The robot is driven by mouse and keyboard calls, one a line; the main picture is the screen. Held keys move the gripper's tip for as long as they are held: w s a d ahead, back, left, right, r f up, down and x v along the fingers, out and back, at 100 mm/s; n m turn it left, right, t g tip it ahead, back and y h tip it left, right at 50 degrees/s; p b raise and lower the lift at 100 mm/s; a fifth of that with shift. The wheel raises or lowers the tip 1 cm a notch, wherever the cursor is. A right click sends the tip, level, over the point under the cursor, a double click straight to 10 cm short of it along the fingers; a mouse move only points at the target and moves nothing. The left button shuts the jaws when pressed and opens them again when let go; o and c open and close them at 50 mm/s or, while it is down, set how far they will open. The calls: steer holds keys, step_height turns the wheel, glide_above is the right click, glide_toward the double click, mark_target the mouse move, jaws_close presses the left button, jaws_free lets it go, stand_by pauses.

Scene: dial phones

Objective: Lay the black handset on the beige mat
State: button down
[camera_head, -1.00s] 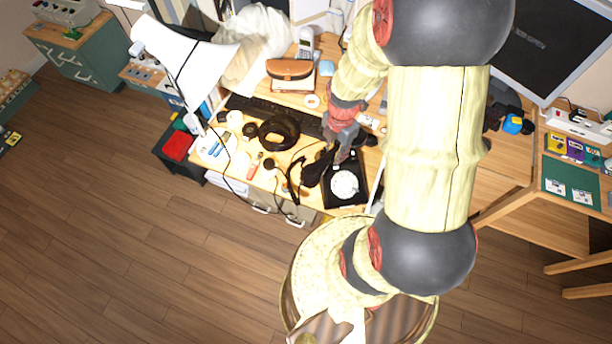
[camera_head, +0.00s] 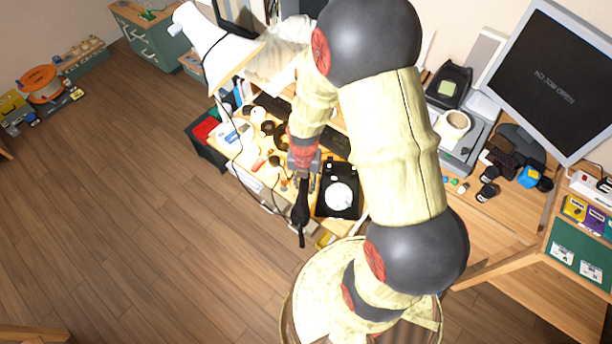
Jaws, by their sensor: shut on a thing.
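My gripper (camera_head: 303,177) is over the front part of the desk, just left of the black dial phone base (camera_head: 352,175). It is shut on the black handset (camera_head: 300,207), which points down the picture and shows apart from the base. The lower end of the handset appears past the desk's front edge. The base has a white round dial (camera_head: 339,196). I cannot make out the beige mat for certain; my arm and the glare hide parts of the desk.
A white lamp (camera_head: 212,48) and its cable stand at the left of the desk. Small round items and a dark keyboard (camera_head: 335,143) lie behind my gripper. A monitor (camera_head: 548,80) stands at the right. The floor in front is clear.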

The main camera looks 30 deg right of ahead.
steer(key=w+d+f+b, duration=0.1)
steer(key=w+d+f, duration=0.1)
steer(key=w, duration=0.1)
steer(key=w+d+f+b, duration=0.1)
steer(key=w+d+f, duration=0.1)
steer(key=w+f, duration=0.1)
steer(key=w+d+f+b, duration=0.1)
steer(key=w+d+f, duration=0.1)
steer(key=w+f, duration=0.1)
steer(key=shift+f, duration=0.1)
steer(key=shift+w+d+f+b, duration=0.15)
steer(key=shift+d+f+b, duration=0.05)
steer(key=shift+f+b, duration=0.1)
steer(key=shift+w+f+b, duration=0.1)
steer(key=shift+f+b, duration=0.55)
steer(key=shift+f, duration=0.9)
steer(key=shift+f, duration=0.1)
steer(key=c, duration=1.5)
jaws_free()
steer(key=shift+c, duration=0.2)
